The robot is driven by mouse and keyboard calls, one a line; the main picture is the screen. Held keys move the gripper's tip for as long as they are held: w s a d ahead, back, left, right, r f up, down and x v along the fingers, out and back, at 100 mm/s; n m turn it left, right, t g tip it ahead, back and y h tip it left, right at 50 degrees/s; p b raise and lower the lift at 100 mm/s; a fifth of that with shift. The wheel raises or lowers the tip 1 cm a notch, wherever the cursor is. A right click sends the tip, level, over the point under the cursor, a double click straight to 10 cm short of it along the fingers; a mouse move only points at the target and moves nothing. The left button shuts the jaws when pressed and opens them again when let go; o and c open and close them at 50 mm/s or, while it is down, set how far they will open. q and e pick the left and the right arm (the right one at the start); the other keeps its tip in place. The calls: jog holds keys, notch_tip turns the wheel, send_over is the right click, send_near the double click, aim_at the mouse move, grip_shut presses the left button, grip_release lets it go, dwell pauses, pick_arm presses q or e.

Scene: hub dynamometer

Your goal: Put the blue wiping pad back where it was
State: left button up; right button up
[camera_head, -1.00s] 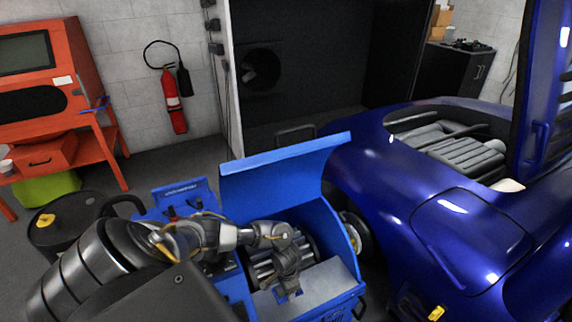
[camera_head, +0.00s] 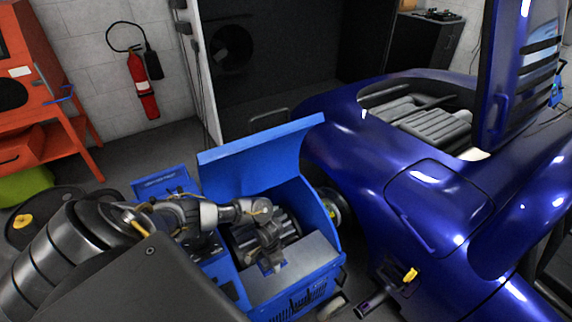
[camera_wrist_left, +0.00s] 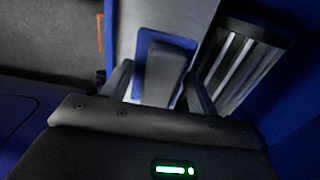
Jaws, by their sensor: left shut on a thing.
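The blue wiping pad (camera_wrist_left: 150,38) shows in the left wrist view as a flat blue plate under a grey grip block (camera_wrist_left: 163,75). My left gripper (camera_wrist_left: 160,92) is shut on this grip block, with one finger on each side. In the head view my left gripper (camera_head: 268,258) points down over the blue dynamometer (camera_head: 305,285), and a little of the pad's blue shows below it. The pad is over the light grey top plate (camera_head: 305,257), beside the rollers (camera_head: 285,226). I cannot tell whether it touches the plate. My right gripper is not in view.
The dynamometer's raised blue cover (camera_head: 255,155) stands behind my left arm. A blue car (camera_head: 440,205) is close on the right. A dark cylinder (camera_head: 372,303) and a yellow part (camera_head: 410,275) are near the car's side. An orange cabinet (camera_head: 45,95) stands at the left.

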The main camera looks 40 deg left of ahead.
pick_arm(q)
jog(key=w+d+r+m+b, duration=0.1)
jog(key=w+d+r, duration=0.3)
jog(key=d+r, duration=0.3)
jog(key=w+d+r+m, duration=0.1)
jog(key=w+d+r, duration=0.2)
jog(key=d+r, duration=0.35)
jog(key=s+d+r+b, duration=0.1)
jog(key=s+d+r, duration=0.1)
jog(key=s+r, duration=0.5)
notch_tip(320, 180, up, 2)
jog(key=shift+d+r, duration=0.1)
jog(key=shift+d, duration=0.15)
